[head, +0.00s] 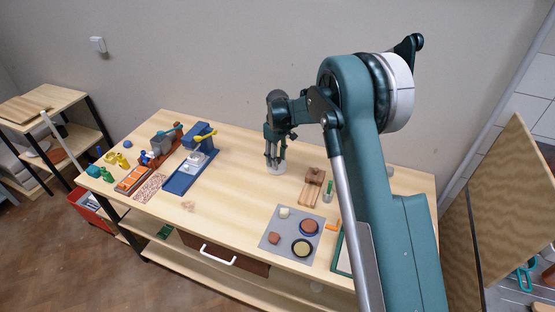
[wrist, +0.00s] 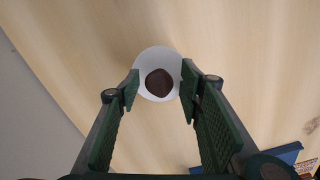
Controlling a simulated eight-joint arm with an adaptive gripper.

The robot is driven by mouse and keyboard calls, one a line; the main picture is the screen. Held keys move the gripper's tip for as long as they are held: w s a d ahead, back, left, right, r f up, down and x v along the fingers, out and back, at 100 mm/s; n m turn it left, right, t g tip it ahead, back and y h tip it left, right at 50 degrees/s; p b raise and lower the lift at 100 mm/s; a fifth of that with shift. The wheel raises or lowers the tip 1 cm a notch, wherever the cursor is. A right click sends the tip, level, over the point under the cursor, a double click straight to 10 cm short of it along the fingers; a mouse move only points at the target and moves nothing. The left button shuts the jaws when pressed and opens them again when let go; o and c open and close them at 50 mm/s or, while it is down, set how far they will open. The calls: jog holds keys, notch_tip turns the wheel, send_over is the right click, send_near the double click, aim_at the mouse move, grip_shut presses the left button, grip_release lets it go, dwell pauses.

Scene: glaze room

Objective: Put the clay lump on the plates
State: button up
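A dark brown lump (wrist: 159,83), which looks like the clay lump, sits on a white round thing (wrist: 146,61), which looks like the plates. The white thing also shows in the head view (head: 277,169), standing on the table below my gripper (head: 273,160). In the wrist view my gripper (wrist: 160,85) is open, with one finger on each side of the lump and a gap to both. The fingers point down at the white thing. In the head view the lump is hard to make out behind the fingers.
A grey mat (head: 268,247) near the front edge holds a reddish block (head: 274,238), a small pale piece and two round dishes. A wooden piece (head: 312,185) stands right of the plates. A blue press-like device (head: 190,165) stands left.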

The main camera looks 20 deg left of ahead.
aim_at(279, 160)
notch_tip(279, 160, up, 12)
dwell(0.6)
dwell(0.5)
jog(key=s+d+r+m+t, duration=0.1)
jog(key=s+d+r+m, duration=0.2)
jog(key=d+r, duration=1.25)
jog(key=s+d+r+m+t+y, duration=0.15)
jog(key=s+d+r, duration=0.3)
jog(key=d, duration=0.45)
jog(key=s+d+r+m+t+h, duration=0.1)
jog(key=s+d+r+m, duration=0.15)
jog(key=s+d, duration=0.55)
jog(key=s+d+r+m+t, duration=0.2)
jog(key=s+d+m, duration=0.1)
jog(key=s+d, duration=1)
jog(key=s+d+f+m+t, duration=0.1)
jog(key=s+d+f+m, duration=0.3)
jog(key=s+d+f, duration=0.3)
jog(key=s+d, duration=0.4)
jog(key=s, duration=0.2)
jog(key=shift+s+t, duration=0.3)
jog(key=shift+t, duration=0.05)
